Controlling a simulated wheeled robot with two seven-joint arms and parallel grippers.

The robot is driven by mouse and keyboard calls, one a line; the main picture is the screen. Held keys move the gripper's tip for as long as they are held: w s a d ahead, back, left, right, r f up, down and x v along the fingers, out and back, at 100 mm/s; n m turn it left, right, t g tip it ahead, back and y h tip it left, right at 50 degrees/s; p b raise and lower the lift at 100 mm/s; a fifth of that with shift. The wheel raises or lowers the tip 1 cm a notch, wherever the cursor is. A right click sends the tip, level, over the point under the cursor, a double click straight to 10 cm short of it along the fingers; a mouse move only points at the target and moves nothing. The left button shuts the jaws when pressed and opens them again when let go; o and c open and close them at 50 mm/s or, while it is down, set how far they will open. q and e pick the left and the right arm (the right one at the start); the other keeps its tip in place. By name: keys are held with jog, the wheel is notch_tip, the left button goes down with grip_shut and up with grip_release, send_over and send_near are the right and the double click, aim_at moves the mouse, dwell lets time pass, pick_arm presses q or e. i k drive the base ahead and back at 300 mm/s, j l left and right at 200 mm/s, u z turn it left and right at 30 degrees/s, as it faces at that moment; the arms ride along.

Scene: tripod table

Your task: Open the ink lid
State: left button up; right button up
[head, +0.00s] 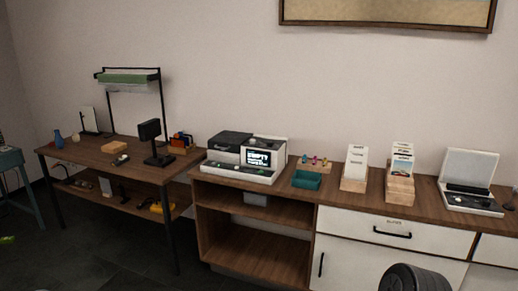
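A white machine (263,174) with a small lit screen (259,158) stands on the wooden cabinet at the centre of the head view. The screen seems to read "EMPTY" with smaller text that I cannot read. A dark flat cover (230,139) lies closed over its left part. I cannot tell for sure which part is the ink lid. A second white device (471,201) at the right has its white lid (470,167) standing up.
A teal tray (307,180), a wooden holder with cards (354,173) and another (401,178) stand right of the machine. A tripod table scene's wooden desk (90,148) is at the left. Dark floor (110,260) lies open in front.

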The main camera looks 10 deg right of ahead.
aim_at(228, 141)
jog(key=i+j+z, duration=0.1)
jog(key=z, duration=0.4)
jog(key=i+j+z, duration=0.15)
jog(key=z, duration=0.3)
jog(key=i+j+z, duration=0.15)
jog(key=j, duration=0.25)
jog(key=i+j+z, duration=0.1)
jog(key=j, duration=0.3)
jog(key=i+j+z, duration=0.15)
jog(key=j, duration=0.25)
jog(key=i+j+z, duration=0.1)
jog(key=j, duration=0.35)
jog(key=i+j+z, duration=0.15)
jog(key=j, duration=0.3)
jog(key=i+l, duration=0.05)
